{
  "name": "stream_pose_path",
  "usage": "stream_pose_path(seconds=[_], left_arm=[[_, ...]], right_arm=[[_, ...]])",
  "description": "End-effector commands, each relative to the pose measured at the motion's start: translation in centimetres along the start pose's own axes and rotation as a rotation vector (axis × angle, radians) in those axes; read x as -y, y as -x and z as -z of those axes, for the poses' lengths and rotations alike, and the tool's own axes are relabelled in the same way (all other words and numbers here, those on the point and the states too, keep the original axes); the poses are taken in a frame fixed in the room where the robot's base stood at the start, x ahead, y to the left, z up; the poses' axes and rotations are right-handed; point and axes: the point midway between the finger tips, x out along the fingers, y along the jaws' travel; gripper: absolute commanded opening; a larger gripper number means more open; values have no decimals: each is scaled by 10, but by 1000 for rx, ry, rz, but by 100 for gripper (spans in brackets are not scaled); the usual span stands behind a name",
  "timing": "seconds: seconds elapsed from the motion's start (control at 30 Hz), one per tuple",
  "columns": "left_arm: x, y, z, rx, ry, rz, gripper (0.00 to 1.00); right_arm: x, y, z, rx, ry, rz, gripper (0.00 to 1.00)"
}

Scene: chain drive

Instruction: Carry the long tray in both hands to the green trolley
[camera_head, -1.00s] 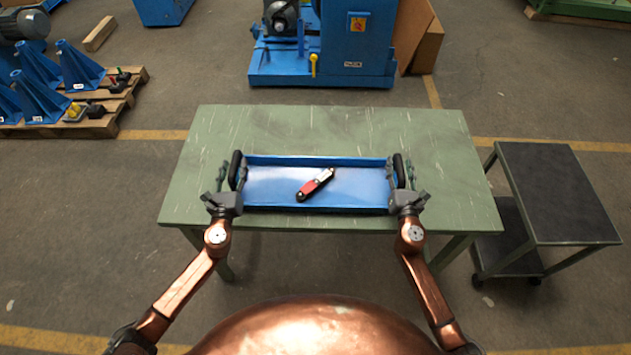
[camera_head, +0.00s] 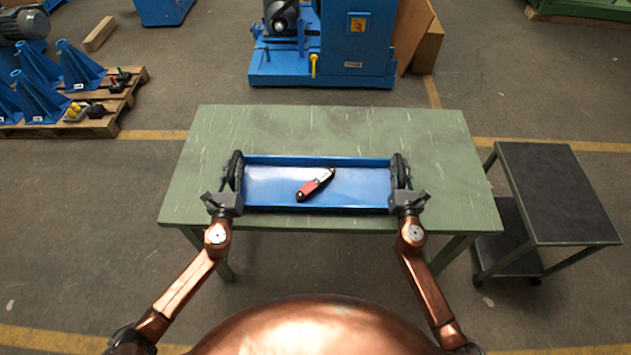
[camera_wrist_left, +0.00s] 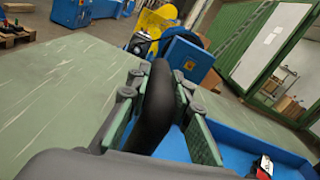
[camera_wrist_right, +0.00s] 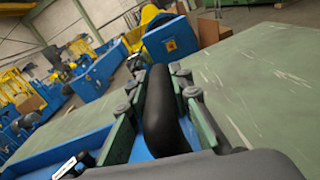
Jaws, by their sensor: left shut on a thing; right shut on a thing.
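The long blue tray (camera_head: 270,190) lies on the green table (camera_head: 320,128), near its front edge, with a black handle at each end. My left gripper (camera_head: 232,182) is shut on the left handle, a black bar (camera_wrist_left: 156,105) between its finger pads in the left wrist view. My right gripper (camera_head: 404,182) is shut on the right handle, also a black bar (camera_wrist_right: 162,110) in the right wrist view. A red and black tool (camera_head: 315,186) lies inside the tray. The green trolley (camera_head: 560,195) with dark shelves stands right of the table.
A blue machine (camera_head: 322,60) stands behind the table. A pallet (camera_head: 100,122) with blue stands is at the far left. Floor shows between the table and the trolley's lower part. The back of the table is clear.

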Motion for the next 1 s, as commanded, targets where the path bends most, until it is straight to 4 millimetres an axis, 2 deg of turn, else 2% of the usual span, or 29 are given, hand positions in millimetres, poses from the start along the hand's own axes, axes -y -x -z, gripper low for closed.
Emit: stream_pose_path(seconds=[0.43,0.67,1.0], left_arm=[[0,0,1,-1,2,-2,0],[1,-1,-6,7,2,-1,0],[5,-1,-29,16,2,-1,0]], right_arm=[[0,0,0,0,0,0,0],[-2,0,-6,7,1,-2,0],[-7,0,-30,16,0,-5,0]])
